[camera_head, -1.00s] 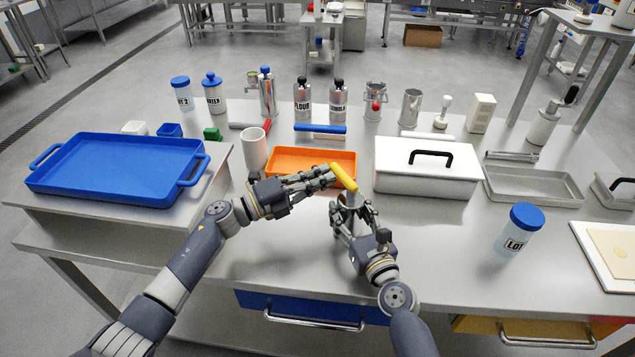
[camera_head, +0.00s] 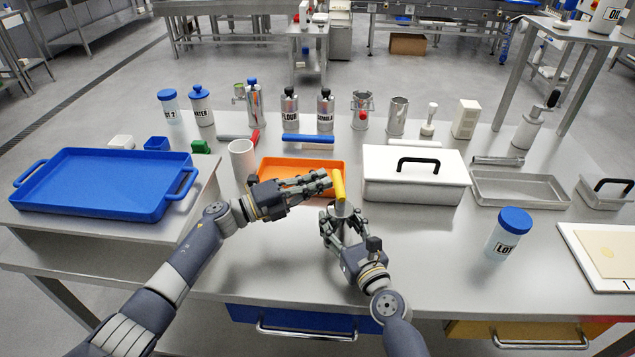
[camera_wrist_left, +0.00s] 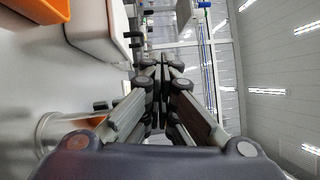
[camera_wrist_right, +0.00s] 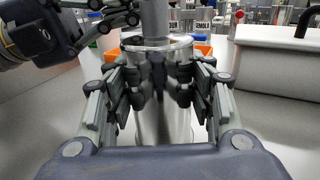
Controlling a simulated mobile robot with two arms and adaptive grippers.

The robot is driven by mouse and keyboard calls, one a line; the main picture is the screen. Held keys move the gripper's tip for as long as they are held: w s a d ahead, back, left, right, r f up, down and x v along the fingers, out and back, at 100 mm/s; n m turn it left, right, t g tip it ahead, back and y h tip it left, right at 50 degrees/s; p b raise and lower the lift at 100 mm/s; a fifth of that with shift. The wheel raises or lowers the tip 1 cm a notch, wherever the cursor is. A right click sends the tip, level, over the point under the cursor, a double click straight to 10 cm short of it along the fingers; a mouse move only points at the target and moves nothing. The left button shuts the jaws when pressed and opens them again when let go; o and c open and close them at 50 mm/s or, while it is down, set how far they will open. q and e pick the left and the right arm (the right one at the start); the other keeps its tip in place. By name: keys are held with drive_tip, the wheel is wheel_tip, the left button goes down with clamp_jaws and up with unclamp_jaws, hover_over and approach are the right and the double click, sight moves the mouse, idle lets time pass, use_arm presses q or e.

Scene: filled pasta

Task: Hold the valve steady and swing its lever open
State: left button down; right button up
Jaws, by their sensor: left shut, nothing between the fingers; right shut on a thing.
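The valve is an upright metal cylinder (camera_wrist_right: 165,118) with a grey stem on top, seen in the right wrist view. Its yellow lever (camera_head: 338,185) shows in the head view, pointing roughly away from me. My right gripper (camera_head: 341,222) is shut around the valve body, with fingers on both sides of it. My left gripper (camera_head: 329,179) is shut and empty, its fingertips at the left side of the lever. I cannot tell whether they touch it. The left wrist view shows the closed fingers (camera_wrist_left: 163,75) but no lever.
An orange tray (camera_head: 262,172) lies just behind the left hand. A white lidded box (camera_head: 415,190) stands to the right of the valve. A white cup (camera_head: 242,160) stands left of the orange tray, and a blue tray (camera_head: 105,180) is further left. The table front is clear.

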use_arm(q)
wheel_tip(320, 180, up, 10)
drive_tip(key=shift+f, duration=0.25)
idle(0.3)
